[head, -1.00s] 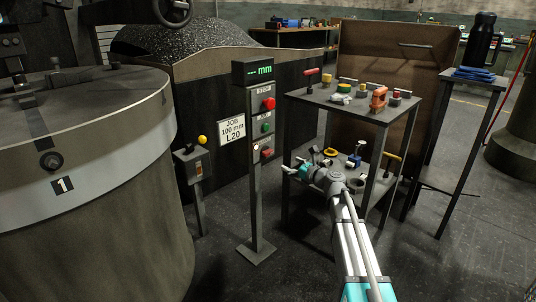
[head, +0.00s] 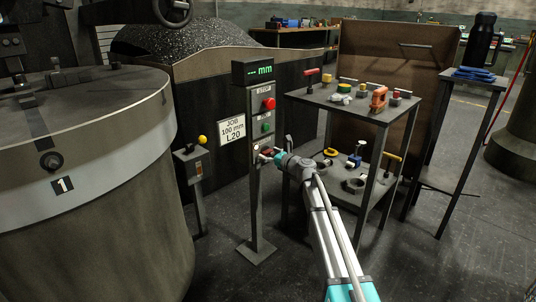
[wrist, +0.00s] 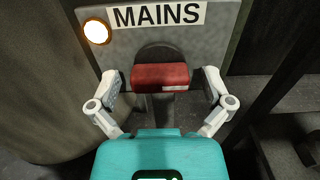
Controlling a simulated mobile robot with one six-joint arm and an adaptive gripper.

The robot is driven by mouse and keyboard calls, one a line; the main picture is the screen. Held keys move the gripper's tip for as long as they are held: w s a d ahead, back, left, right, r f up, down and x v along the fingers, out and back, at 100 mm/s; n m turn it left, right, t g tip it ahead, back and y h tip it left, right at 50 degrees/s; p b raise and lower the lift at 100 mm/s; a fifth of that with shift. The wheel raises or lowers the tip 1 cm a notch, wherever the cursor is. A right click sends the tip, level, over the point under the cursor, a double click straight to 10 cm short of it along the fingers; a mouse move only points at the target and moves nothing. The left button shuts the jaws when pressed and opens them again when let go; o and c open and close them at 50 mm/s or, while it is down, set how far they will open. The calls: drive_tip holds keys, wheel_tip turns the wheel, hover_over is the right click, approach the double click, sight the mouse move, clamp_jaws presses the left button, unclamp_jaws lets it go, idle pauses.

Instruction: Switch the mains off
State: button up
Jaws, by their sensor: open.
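The mains switch is a red handle (wrist: 160,76) on a grey plate under a label reading MAINS (wrist: 155,15) in the wrist view. A lamp (wrist: 97,32) beside the label glows. My gripper (wrist: 161,84) is open, with one finger on each side of the red handle; small gaps seem to remain at both ends. In the head view my gripper (head: 273,153) is at the lowest control of the post (head: 256,200), and it partly hides the red handle there.
Above the switch on the post are a red stop button (head: 269,103), a green button (head: 265,127) and a display (head: 252,72). A shelf table (head: 340,104) with several parts stands close on the right. A short post with a yellow knob (head: 202,139) stands left.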

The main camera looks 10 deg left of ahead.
drive_tip(key=shift+a, duration=0.1)
drive_tip(key=c, duration=1.1)
drive_tip(key=shift+n, duration=0.4)
drive_tip(key=n, duration=0.3)
drive_tip(key=shift+n, duration=0.3)
drive_tip(key=n, duration=1.3)
drive_tip(key=shift+n, duration=0.3)
